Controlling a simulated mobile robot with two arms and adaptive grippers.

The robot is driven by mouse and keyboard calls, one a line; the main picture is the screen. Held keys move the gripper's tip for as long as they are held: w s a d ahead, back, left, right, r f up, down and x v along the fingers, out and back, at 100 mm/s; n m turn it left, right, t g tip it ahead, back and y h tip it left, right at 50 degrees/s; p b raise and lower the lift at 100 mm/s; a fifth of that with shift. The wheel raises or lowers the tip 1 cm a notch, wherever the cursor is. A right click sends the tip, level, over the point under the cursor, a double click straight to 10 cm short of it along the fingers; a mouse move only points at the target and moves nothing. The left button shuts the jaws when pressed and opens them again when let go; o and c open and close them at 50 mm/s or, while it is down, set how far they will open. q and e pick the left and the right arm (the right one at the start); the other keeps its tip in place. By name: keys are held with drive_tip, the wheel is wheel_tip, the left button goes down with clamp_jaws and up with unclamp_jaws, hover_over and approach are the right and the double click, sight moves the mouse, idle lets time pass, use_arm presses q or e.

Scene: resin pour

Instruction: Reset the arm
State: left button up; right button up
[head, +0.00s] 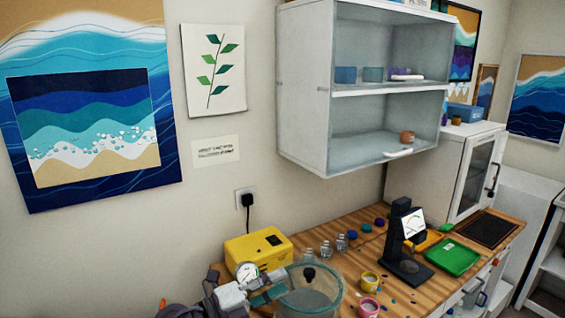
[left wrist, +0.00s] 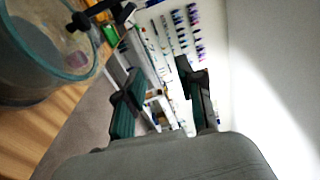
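My left gripper (head: 272,289) is low in the head view, beside the left rim of a clear round chamber (head: 312,303). In the left wrist view its two teal-padded fingers (left wrist: 160,95) stand apart with nothing between them. The chamber also shows at the upper left of the left wrist view (left wrist: 45,55), apart from the fingers. I cannot tell in the head view whether the gripper touches the chamber. My right gripper is in neither view.
A yellow pump box (head: 258,247) stands behind the gripper. Small glass bottles (head: 326,249), a pink cup (head: 368,308), a yellow cup (head: 370,281), a black stand (head: 405,245) and a green tray (head: 453,257) are on the wooden counter. A wall cabinet (head: 303,90) hangs above.

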use_arm(q)
drive_tip(key=s+a+f+n+t+y, duration=0.35)
drive_tip(key=a+n+y, duration=0.45)
drive_tip(key=n, duration=0.4)
drive_tip(key=s+a+f+n+t+y, duration=0.3)
drive_tip(key=a+f+n+y, duration=0.2)
drive_tip(key=a+n+y, duration=0.5)
drive_tip(key=s+a+f+n+g+h, duration=0.1)
drive_tip(key=s+f+n+g, duration=0.35)
drive_tip(key=s, duration=0.75)
drive_tip(key=s+f+n+g+h, duration=0.1)
drive_tip(key=s+f+n+g, duration=0.1)
drive_tip(key=s+f+g, duration=0.85)
drive_tip(key=s+f+t+b, duration=0.1)
drive_tip(key=s+f+b, duration=0.2)
drive_tip(key=f, duration=1.3)
drive_tip(key=s+f+t+b, duration=0.1)
drive_tip(key=s+f+b, duration=0.2)
drive_tip(key=f, duration=1.3)
drive_tip(key=s+a+f+g+b, duration=0.1)
drive_tip(key=s+a+f+b, duration=0.2)
drive_tip(key=s+f, duration=1.2)
wheel_tip(320, 180, down, 3)
drive_tip(key=shift+f+b, duration=0.15)
drive_tip(key=shift+b, duration=0.35)
